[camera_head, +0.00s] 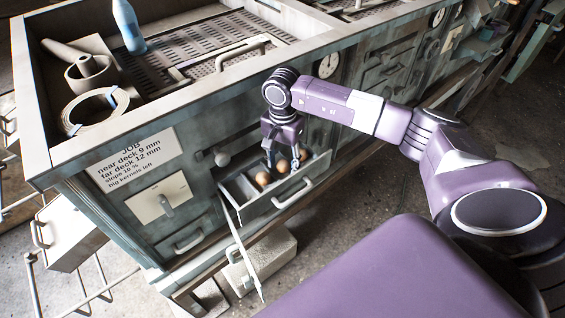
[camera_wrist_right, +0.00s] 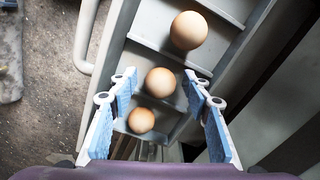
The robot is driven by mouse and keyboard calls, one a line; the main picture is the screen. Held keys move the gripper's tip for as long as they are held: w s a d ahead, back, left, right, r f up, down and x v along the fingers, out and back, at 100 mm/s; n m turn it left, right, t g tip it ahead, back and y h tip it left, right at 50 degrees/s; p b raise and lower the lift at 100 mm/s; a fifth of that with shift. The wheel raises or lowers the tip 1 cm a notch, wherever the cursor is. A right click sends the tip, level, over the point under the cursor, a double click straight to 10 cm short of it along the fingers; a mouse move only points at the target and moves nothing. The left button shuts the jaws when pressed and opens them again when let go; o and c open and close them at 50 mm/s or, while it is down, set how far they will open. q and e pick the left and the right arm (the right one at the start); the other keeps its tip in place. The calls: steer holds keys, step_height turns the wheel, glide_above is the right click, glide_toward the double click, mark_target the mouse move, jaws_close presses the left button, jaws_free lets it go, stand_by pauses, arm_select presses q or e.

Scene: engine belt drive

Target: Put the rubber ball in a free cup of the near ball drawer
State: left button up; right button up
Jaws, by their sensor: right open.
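The near ball drawer (camera_head: 262,205) stands pulled out of the cabinet front, with thin dividers between its cups. Three orange-brown balls, a first (camera_wrist_right: 189,30), a second (camera_wrist_right: 160,82) and a third (camera_wrist_right: 141,120), show in the wrist view. They look alike, so I cannot tell which is the rubber ball. The first looks largest. My right gripper (camera_head: 284,160) points down over the drawer, open, its blue-padded fingers on either side of the second ball in the wrist view. I cannot tell whether they touch it. The drawer's left end looks empty in the head view. My left gripper is out of view.
The drawer's handle (camera_head: 292,194) sticks out in front. Knobs and a job sign (camera_head: 133,158) are on the cabinet front. The tray above holds a blue bottle (camera_head: 128,27) and a belt coil (camera_head: 95,110). A pale block (camera_head: 262,258) stands below the drawer.

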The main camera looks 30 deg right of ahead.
mark_target(283, 163)
step_height(283, 163, up, 7)
steer(key=shift+r+b, duration=0.2)
steer(key=shift+b, duration=0.5)
steer(key=shift+s+f, duration=0.1)
